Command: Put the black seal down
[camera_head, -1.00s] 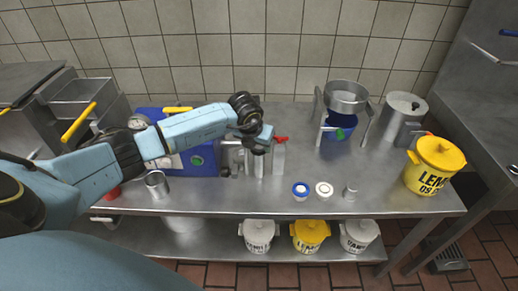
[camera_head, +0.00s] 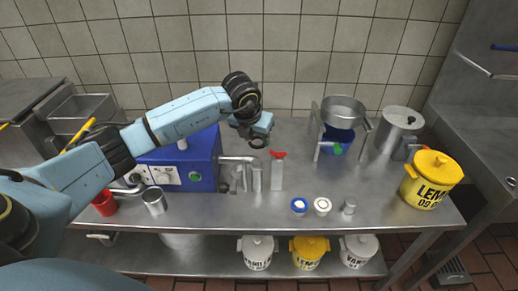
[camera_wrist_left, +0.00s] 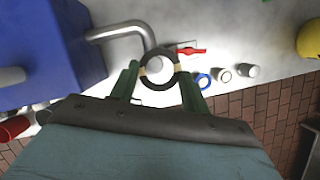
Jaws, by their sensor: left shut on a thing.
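The black seal (camera_wrist_left: 159,86) is a dark ring held between the green fingertips of my left gripper (camera_wrist_left: 161,70) in the left wrist view. The gripper is shut on it, with one finger on each side. In the head view, my left gripper (camera_head: 258,137) is above the worktop, beside the blue machine's pipe outlets. The seal (camera_head: 258,144) shows there as a small dark ring below the gripper, apart from the worktop. My right gripper is in neither view.
The blue machine (camera_head: 208,160) with metal pipes (camera_head: 238,160) stands left. A red-topped metal piece (camera_head: 277,172) is close right of the gripper. Blue (camera_head: 299,206) and white (camera_head: 322,206) round items sit near the front edge. A yellow pot (camera_head: 430,180) is far right. The middle worktop is mostly clear.

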